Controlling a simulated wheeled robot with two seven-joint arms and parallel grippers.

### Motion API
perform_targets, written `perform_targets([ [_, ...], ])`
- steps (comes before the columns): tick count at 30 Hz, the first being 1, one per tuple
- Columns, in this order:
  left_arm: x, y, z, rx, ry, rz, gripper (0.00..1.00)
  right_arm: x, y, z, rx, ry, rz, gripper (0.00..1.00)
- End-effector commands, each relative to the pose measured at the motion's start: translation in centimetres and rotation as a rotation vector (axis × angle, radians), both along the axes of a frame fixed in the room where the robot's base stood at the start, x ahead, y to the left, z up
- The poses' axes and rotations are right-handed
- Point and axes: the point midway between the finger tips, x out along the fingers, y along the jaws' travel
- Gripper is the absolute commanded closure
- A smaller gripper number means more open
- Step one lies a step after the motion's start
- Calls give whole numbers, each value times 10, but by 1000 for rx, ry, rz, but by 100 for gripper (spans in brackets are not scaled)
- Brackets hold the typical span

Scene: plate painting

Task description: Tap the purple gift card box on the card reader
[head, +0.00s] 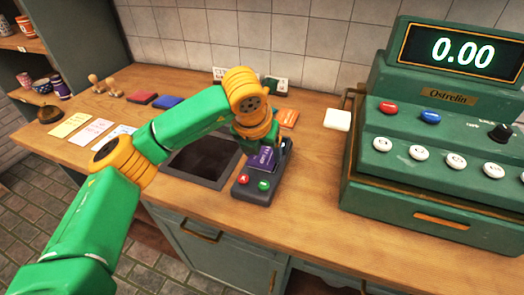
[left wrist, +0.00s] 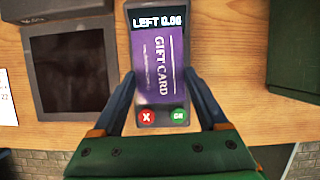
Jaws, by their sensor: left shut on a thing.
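The purple gift card box (head: 263,158) is over the card reader (head: 240,188) in the head view. In the left wrist view the purple face (left wrist: 158,68) reads "GIFT CARD" and covers most of the reader's front, below a display reading "LEFT 0.00". The reader's red X button and green OK button show below the card. My left gripper (left wrist: 162,98) is shut on the purple gift card box, with a finger at each side. Whether the box touches the reader I cannot tell. My right gripper is not in view.
A green cash register (head: 440,130) showing 0.00 stands at the right. A dark tray (head: 205,160) lies left of the reader. An orange card (head: 289,118) and a white block (head: 337,120) lie behind. Coloured papers, ink pads and stamps sit at the far left.

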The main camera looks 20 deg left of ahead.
Motion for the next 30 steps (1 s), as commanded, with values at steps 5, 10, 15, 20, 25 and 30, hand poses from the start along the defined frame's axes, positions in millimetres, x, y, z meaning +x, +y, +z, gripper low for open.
perform_targets([
  [5, 0, 0, 19, -1, -1, 0, 77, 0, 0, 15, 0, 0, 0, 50],
  [10, 0, 0, 45, 0, -2, 0, 77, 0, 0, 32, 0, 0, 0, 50],
  [15, 0, 0, 69, -1, -1, 1, 77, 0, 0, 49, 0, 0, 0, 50],
  [20, 0, 0, 91, 0, -1, 0, 77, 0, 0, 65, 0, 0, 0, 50],
  [25, 0, 0, 102, 0, 0, 0, 77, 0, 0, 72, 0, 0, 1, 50],
  [30, 0, 0, 100, 0, 0, 0, 77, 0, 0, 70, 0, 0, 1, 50],
])
